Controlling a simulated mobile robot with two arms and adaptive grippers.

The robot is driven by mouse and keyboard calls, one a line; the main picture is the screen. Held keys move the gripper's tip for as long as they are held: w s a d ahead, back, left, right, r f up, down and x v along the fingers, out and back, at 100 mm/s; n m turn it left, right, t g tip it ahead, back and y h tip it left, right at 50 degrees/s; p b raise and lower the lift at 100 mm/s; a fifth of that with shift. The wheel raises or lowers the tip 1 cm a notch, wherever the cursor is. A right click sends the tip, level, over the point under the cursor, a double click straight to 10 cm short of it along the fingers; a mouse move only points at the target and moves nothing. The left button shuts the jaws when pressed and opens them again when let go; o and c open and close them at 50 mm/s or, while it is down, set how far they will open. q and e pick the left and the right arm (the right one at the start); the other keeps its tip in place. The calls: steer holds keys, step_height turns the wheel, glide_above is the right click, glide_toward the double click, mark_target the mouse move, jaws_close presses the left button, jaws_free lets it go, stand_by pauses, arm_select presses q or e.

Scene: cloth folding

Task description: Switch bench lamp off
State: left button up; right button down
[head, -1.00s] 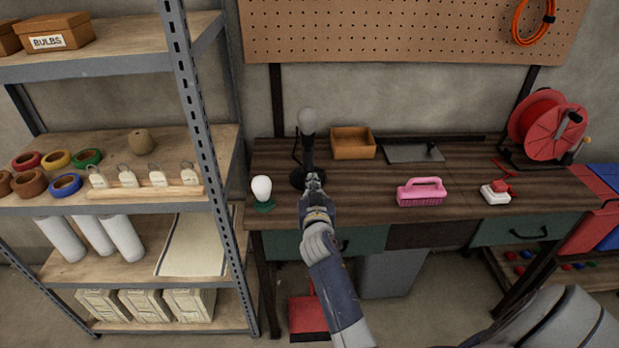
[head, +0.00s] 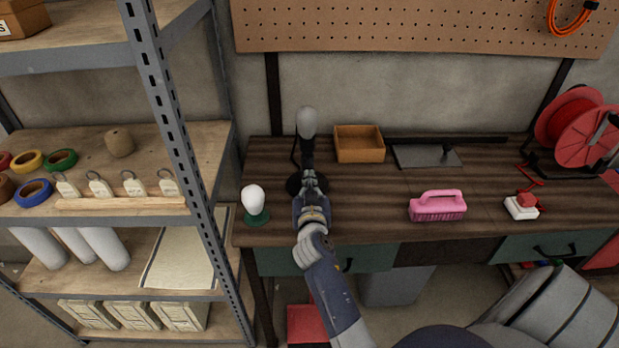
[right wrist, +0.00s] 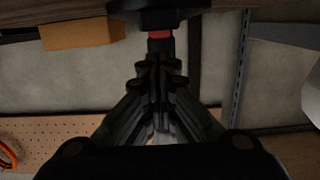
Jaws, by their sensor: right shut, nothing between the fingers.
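The bench lamp has a black stand and a rounded grey bulb (head: 307,123) on top, with no clear glow. It stands upright at the left part of the workbench (head: 385,185). My right gripper (head: 308,176) is shut and empty, directly in front of the lamp's stand, hiding part of it. In the right wrist view, upside down, the shut fingertips (right wrist: 158,62) are close to a red band (right wrist: 160,36) on the stand, below the dark base (right wrist: 160,8). I cannot tell whether they touch. My left gripper is not in view.
A white bulb in a green holder (head: 254,203) stands left of the lamp. A wooden tray (head: 359,144), pink brush (head: 437,206) and red-white block (head: 522,206) are to the right. A metal shelf (head: 160,110) borders the left side.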

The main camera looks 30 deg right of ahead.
steer(key=shift+s+a+f, duration=0.1)
steer(key=shift+a+f, duration=0.05)
steer(key=shift+f, duration=0.25)
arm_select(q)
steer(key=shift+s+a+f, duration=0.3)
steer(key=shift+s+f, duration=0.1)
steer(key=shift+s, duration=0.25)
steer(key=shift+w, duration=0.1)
